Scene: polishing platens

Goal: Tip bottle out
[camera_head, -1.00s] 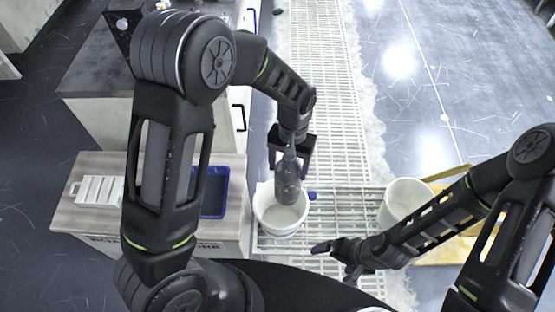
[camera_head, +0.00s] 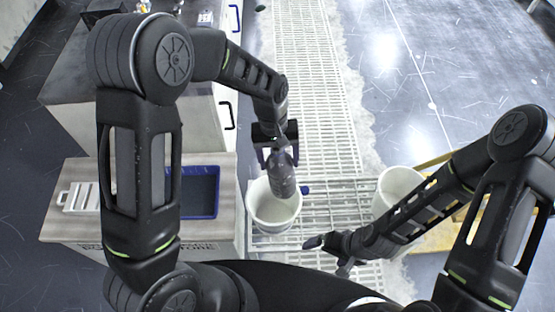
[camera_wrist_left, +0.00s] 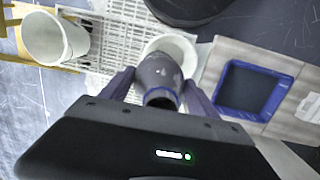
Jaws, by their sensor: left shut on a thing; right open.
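A grey bottle (camera_head: 282,175) hangs over a white bucket (camera_head: 262,215) in the head view. My left gripper (camera_head: 279,152) is shut on the bottle near its upper part. The bottle is slightly tilted, and its lower end overlaps the bucket's opening. In the left wrist view the bottle (camera_wrist_left: 160,78) sits between the fingers, with a bluish ring at its near end and the bucket (camera_wrist_left: 183,50) behind it. Whether anything flows out cannot be seen. My right gripper (camera_head: 328,252) is open and empty, low over the grating.
A second white bucket (camera_head: 399,186) stands to the right, by a yellow frame (camera_head: 437,246). A blue tray (camera_head: 199,192) and a white rack (camera_head: 80,197) lie on the wooden-topped cabinet at left. The white grating (camera_head: 310,90) beyond the left gripper is clear.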

